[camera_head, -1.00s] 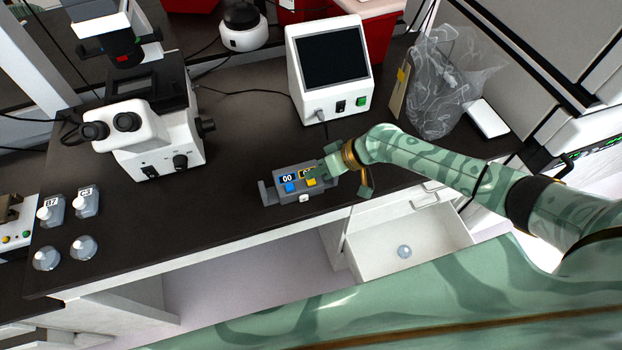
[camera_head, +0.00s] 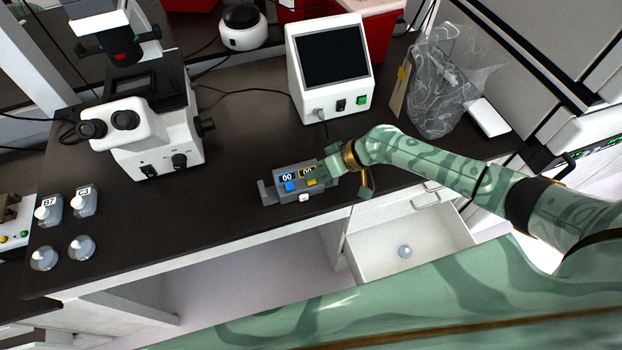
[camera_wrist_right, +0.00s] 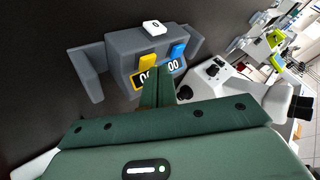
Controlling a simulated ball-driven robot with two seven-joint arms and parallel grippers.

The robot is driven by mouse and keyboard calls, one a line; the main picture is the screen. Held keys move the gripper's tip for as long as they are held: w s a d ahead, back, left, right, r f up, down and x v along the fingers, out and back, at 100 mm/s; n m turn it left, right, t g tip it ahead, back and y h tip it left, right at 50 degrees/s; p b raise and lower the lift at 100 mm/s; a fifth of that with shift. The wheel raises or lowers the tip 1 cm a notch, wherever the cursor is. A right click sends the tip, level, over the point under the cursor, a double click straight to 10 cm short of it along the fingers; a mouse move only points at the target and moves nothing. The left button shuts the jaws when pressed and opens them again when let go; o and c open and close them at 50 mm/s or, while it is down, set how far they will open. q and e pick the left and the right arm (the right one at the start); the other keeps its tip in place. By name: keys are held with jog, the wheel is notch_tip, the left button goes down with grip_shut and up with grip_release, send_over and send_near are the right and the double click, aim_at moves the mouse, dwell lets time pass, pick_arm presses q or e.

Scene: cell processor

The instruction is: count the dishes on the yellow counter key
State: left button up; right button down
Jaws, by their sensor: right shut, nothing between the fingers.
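The grey counter (camera_head: 277,199) stands on the dark bench. It has a blue key (camera_head: 291,187) and a yellow key (camera_head: 311,182), each with a small display reading 00. The wrist view also shows the yellow key (camera_wrist_right: 148,61) and blue key (camera_wrist_right: 177,51). My right gripper (camera_head: 322,174) is shut and empty, its fingertips close by the yellow key and its display. I cannot tell whether they touch. In the wrist view the fingers (camera_wrist_right: 162,85) partly cover the yellow display. Clear round dishes (camera_head: 82,248) (camera_head: 44,258) sit at the bench's left. My left gripper is not in view.
Two labelled bottles (camera_head: 84,202) (camera_head: 47,210) stand behind the dishes. A microscope (camera_head: 150,135) and a white device with a screen (camera_head: 330,70) stand behind the counter. An open drawer (camera_head: 440,258) below holds one round clear thing (camera_head: 404,251).

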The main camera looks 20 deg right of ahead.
aim_at(316, 181)
jog(key=shift+f+b, duration=0.3)
jog(key=shift+b, duration=0.05)
dwell(0.5)
dwell(0.3)
jog(key=shift+r+p, duration=0.7)
jog(key=shift+r, duration=0.1)
notch_tip(316, 181, up, 5)
jog(key=p, duration=0.4)
jog(key=shift+p, duration=0.3)
dwell(0.4)
